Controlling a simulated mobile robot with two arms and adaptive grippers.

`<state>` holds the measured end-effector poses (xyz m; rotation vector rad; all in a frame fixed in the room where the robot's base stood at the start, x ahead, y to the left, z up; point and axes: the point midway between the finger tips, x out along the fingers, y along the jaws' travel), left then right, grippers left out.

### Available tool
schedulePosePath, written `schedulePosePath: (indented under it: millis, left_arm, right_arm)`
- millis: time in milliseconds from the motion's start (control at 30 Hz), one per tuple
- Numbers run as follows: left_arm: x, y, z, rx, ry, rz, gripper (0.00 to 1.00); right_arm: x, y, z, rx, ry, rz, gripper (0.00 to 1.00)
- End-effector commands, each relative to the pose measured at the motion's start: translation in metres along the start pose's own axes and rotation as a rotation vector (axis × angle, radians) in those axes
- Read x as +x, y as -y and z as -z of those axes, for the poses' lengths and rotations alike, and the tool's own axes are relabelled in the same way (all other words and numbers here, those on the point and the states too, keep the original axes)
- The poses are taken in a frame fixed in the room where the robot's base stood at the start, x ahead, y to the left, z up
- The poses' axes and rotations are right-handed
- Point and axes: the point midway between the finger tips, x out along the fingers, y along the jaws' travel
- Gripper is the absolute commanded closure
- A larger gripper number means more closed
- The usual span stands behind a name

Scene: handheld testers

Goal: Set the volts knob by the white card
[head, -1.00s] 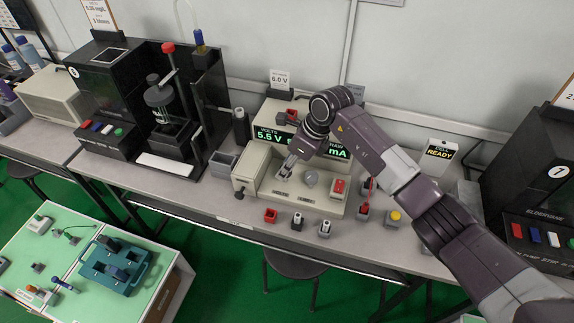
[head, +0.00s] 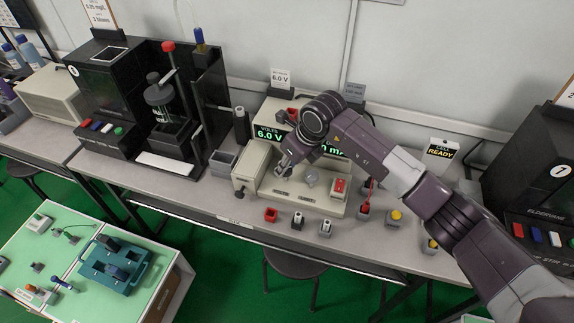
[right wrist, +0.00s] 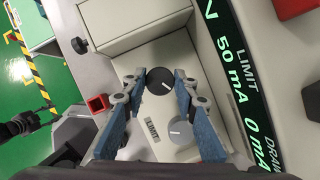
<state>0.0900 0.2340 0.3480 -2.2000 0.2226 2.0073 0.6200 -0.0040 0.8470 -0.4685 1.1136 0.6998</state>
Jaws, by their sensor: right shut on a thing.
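The beige power supply (head: 262,187) stands on the bench. Its green display (head: 270,136) reads VOLTS 6.0 V. The white card (head: 280,77) above it also reads 6.0 V. My right gripper (head: 283,168) reaches down to the sloped panel, hiding the volts knob in the head view. In the right wrist view, the dark round volts knob (right wrist: 160,82), with a white pointer line, sits between the blue fingertips of my right gripper (right wrist: 161,86), which is shut on it. The grey limit knob (right wrist: 181,133) is beside it, apart from the fingertips. My left gripper is out of view.
A red switch (head: 339,187) is right of the knobs. A grey card (head: 354,91) stands behind my arm. Red, white and yellow-topped small parts (head: 297,220) line the bench front. A black stirrer unit (head: 113,92) stands left; a READY sign (head: 440,149) is at right.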

Motion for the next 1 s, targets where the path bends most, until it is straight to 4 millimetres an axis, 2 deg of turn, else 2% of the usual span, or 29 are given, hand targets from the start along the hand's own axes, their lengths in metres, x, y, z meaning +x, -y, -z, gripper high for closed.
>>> schedulePosePath:
  millis: [233,267,400,767,867,1000]
  left_arm:
    - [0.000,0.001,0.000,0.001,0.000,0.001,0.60]
    - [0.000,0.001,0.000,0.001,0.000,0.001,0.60]
    - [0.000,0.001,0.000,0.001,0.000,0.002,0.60]
    - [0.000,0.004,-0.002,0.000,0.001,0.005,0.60]
    - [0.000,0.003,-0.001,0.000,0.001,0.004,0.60]
    - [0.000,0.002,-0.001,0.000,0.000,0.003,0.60]
  right_arm:
    - [-0.001,0.001,-0.001,0.001,0.002,0.002,0.97]
    - [-0.001,0.001,-0.001,0.001,0.002,0.002,0.72]
    - [-0.001,0.001,-0.001,0.000,0.002,0.001,0.57]
    - [-0.005,0.001,-0.001,-0.001,0.002,0.001,0.56]
    - [-0.017,0.001,-0.002,-0.001,0.005,0.002,0.56]
    - [-0.046,0.002,-0.002,-0.003,0.005,0.004,0.56]
